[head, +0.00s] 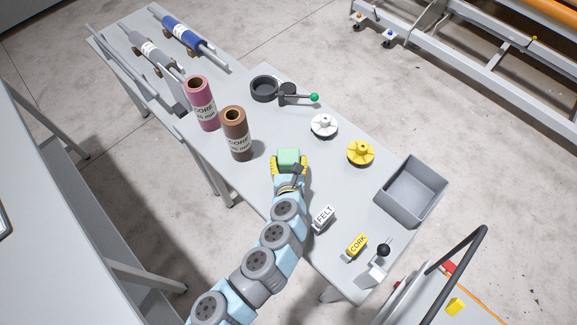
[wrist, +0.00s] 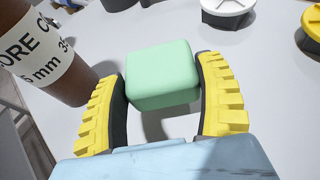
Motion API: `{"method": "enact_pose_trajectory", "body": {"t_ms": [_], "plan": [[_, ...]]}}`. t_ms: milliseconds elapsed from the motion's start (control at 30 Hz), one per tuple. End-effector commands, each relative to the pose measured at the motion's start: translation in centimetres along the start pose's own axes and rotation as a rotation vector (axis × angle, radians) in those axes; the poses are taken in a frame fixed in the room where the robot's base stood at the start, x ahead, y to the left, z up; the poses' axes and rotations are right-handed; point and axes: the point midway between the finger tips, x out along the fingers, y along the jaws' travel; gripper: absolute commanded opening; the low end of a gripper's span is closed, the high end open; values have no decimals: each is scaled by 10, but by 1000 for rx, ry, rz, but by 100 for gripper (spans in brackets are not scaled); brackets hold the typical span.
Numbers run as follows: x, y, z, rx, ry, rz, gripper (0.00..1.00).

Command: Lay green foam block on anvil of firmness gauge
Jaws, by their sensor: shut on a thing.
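The green foam block (head: 288,157) is a pale green rounded block near the middle of the table. My gripper (head: 289,164) is shut on it, with a yellow ribbed finger on each side. In the wrist view the block (wrist: 163,76) sits between the fingertips (wrist: 161,79), level with their ends. Its height above the table is hard to tell. A small grey metal device with a black ball knob (head: 383,250) stands at the table's near right end. It may be the firmness gauge; its anvil cannot be made out.
A brown core (head: 238,138) stands close left of my gripper, with a pink core (head: 202,107) behind. White (head: 323,126) and yellow (head: 360,153) flanged pieces and a grey bin (head: 411,190) are right. FELT (head: 323,218) and CORK (head: 356,245) blocks lie near the front edge.

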Motion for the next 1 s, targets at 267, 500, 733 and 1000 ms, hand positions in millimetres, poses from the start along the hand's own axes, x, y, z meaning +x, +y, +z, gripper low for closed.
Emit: {"method": "enact_pose_trajectory", "body": {"t_ms": [267,500,733,1000], "plan": [[11,0,-27,0,1,-1,61],[10,0,-27,2,0,-1,61],[12,0,-30,1,0,0,90],[11,0,-29,1,0,0,100]]}}
